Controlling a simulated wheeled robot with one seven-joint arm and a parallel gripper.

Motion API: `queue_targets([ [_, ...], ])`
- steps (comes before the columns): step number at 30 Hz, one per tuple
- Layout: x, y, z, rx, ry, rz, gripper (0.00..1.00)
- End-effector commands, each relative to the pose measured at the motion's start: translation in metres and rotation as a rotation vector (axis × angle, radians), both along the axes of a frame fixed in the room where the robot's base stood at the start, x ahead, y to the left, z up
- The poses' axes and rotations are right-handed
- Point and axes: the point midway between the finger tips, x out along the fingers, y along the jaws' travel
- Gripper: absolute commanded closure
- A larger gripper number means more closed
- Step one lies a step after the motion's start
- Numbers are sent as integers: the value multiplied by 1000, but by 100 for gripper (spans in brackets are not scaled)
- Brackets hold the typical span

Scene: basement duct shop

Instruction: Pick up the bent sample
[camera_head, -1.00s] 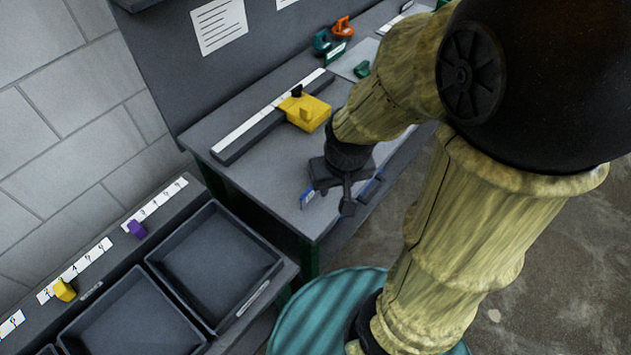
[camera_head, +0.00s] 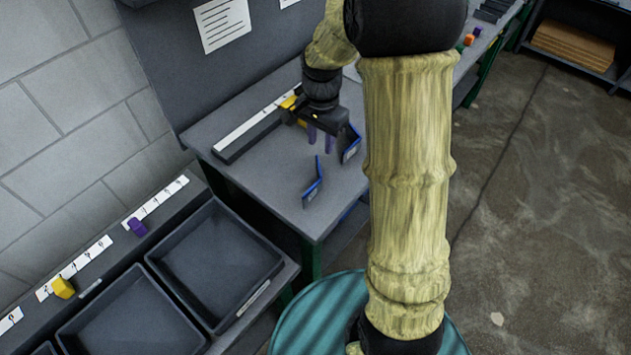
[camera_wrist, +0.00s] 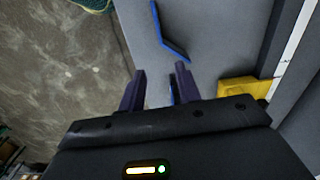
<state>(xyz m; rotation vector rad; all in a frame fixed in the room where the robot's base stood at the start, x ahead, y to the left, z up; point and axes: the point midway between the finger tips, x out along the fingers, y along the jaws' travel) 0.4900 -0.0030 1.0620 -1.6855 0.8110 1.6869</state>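A bent sample (camera_head: 314,184), a dark angled piece with blue edges, stands on the grey bench near its left end. It also shows in the wrist view (camera_wrist: 170,35), beyond my fingertips and apart from them. A second blue-edged angled piece (camera_head: 351,144) is just right of my gripper. In the wrist view a bit of blue shows between the fingers, mostly hidden by the gripper body. My gripper (camera_head: 320,138) points down over the bench, its purple fingers apart with a clear gap (camera_wrist: 160,85). I see nothing held in it.
A yellow block (camera_wrist: 238,90) sits by the white scale strip (camera_head: 255,121) at the bench back, partly hidden by my gripper in the head view. Dark trays (camera_head: 216,262) stand at the lower left. A teal ribbed drum (camera_head: 318,318) stands below the bench end.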

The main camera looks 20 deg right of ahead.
Motion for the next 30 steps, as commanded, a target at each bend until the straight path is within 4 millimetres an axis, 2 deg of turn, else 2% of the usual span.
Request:
queue_targets([
  [4, 0, 0, -3, 0, 1, 1, 66],
  [7, -1, 0, -12, 0, 3, 1, 66],
  [24, -1, 0, -109, 0, 4, 3, 66],
  [30, 0, 0, -122, 0, 0, 3, 66],
])
